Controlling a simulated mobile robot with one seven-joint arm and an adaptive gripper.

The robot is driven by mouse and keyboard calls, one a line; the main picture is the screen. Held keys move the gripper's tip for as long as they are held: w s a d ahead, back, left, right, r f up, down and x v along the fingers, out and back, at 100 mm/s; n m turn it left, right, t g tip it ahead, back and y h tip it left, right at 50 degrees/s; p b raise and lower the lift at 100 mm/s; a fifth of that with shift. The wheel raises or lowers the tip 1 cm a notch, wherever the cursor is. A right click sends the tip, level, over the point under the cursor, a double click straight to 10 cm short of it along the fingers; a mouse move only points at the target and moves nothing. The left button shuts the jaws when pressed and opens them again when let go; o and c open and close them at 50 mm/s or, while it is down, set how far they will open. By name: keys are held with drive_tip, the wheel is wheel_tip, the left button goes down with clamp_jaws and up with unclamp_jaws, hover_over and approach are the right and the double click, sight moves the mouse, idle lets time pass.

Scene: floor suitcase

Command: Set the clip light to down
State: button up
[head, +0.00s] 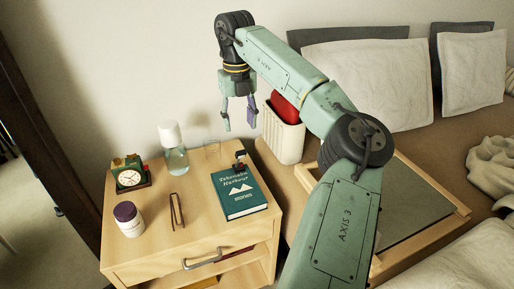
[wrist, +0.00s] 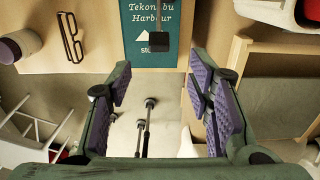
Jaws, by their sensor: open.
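A teal book (head: 240,192) lies on the nightstand, and its upper part shows in the wrist view (wrist: 138,30). A small dark clip light (head: 240,163) sits at the book's back edge. In the wrist view its dark block-shaped head (wrist: 160,42) hangs over the book on a thin stem, and its clip is out of sight. My gripper (head: 239,119) is open and empty in the air above the back of the nightstand, apart from the light. The wrist view shows its purple-padded fingers (wrist: 160,85) spread wide, with the light's head beyond the gap between them.
The nightstand (head: 150,238) also holds an alarm clock (head: 131,176), a clear bottle (head: 174,150), a purple-lidded jar (head: 129,218) and folded glasses (head: 177,210). A white ribbed bin (head: 284,136) with something red stands close right of my gripper. A framed tray (head: 410,205) lies further right.

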wheel_tip(320, 180, down, 11)
drive_tip(key=shift+w+a+r+p, duration=0.1)
drive_tip(key=shift+r+p, duration=0.1)
drive_tip(key=shift+p, duration=0.35)
drive_tip(key=shift+c, duration=0.2)
clamp_jaws()
idle(0.4)
